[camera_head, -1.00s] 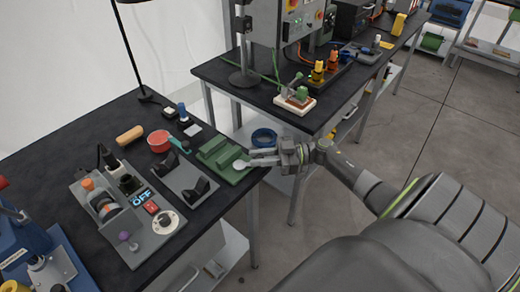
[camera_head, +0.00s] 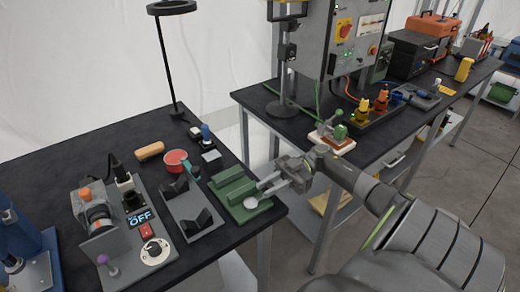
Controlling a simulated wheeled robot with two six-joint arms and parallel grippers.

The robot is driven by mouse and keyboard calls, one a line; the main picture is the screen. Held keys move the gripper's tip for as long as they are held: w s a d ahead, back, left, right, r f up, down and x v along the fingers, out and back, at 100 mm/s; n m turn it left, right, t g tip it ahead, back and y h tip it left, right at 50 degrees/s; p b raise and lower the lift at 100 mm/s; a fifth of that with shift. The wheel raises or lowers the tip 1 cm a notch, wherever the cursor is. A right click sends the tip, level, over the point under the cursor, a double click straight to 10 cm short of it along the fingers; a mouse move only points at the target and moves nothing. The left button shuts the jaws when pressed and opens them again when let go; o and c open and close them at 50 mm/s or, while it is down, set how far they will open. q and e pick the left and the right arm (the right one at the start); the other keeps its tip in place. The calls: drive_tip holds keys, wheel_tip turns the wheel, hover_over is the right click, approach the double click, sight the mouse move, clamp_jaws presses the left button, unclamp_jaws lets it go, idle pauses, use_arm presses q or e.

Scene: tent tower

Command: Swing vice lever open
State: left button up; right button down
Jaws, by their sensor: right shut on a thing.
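The green vice (camera_head: 232,191) sits near the right front corner of the dark bench at left. A small pale round piece (camera_head: 250,203) shows at its right side, beside my fingertips; it looks like part of the lever. My right gripper (camera_head: 264,189) reaches in from the right, over the bench edge. It is shut on the vice lever, which the fingers mostly hide, so its exact angle cannot be told. My left gripper is not in view.
A grey holder with black V-blocks (camera_head: 188,207) stands left of the vice. A second bench (camera_head: 262,103) with a grey machine (camera_head: 345,45) stands behind.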

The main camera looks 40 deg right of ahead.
drive_tip(key=shift+w+g, duration=0.15)
drive_tip(key=shift+g, duration=0.25)
drive_tip(key=shift+r, duration=0.1)
drive_tip(key=c, duration=1.3)
unclamp_jaws()
